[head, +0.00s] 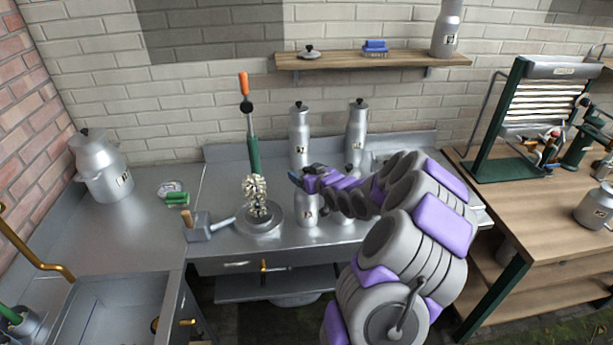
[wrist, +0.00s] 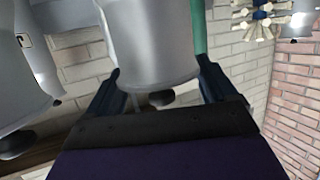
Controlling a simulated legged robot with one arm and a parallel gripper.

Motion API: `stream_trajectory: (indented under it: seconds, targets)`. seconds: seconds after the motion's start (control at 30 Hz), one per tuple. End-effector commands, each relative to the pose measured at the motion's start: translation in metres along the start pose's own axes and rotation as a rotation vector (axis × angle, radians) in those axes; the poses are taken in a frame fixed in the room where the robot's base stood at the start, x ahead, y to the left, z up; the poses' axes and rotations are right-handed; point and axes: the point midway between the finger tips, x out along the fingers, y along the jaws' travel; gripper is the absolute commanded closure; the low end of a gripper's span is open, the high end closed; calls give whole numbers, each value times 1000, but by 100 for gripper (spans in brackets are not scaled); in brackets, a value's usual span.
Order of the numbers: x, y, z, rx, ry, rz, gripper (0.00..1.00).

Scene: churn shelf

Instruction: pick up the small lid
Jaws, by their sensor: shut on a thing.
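In the head view my gripper (head: 306,180) is at the top of a small grey can (head: 306,208) on the steel bench. In the wrist view the fingers of my gripper (wrist: 160,90) sit on either side of the small lid, whose dark knob (wrist: 160,98) shows between them. My gripper is shut on this lid. The grey can body fills the view beyond it. I cannot tell whether the lid is seated or lifted. In the head view the lid is largely hidden by my gripper.
Two tall cans (head: 299,138) (head: 356,135) stand behind my gripper. A churn with a green post (head: 255,155) and a grey mallet (head: 205,228) are to the left. A shelf (head: 350,61) above holds another lid (head: 309,52), a blue brush (head: 375,47) and a can (head: 446,30).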

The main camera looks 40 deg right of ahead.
Motion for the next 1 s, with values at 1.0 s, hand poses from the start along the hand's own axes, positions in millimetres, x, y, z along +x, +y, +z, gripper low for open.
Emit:
stream_trajectory:
  seconds: [1.0]
  targets:
    - [-50, -10, -27, 3, 0, 2, 46]
